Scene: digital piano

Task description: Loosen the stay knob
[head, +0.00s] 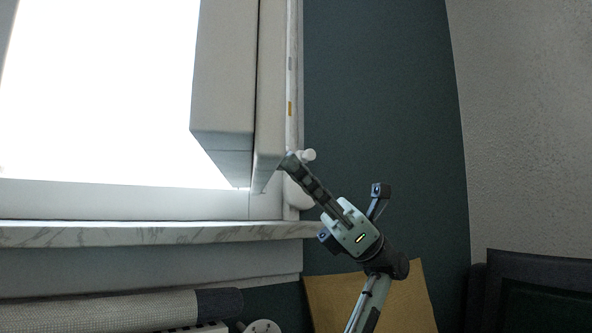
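A small white knob (308,155) shows at the lower right edge of the white window frame, beside the tip of my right gripper (289,162). A rounded white part (297,193) sits just below, partly behind the fingers; I cannot tell which of these is the stay knob. My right gripper reaches up and left from the lower right. Its fingers are seen edge-on, so their opening is hidden, and I cannot tell whether the tip touches anything. My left gripper is not in view.
A thick pale panel (224,80) hangs at the bright window, close left of the gripper. A marbled sill (150,234) runs below. A tan board (412,297), a rolled grey textile (120,310) and a dark piece of furniture (535,270) stand lower. The dark wall area on the right is clear.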

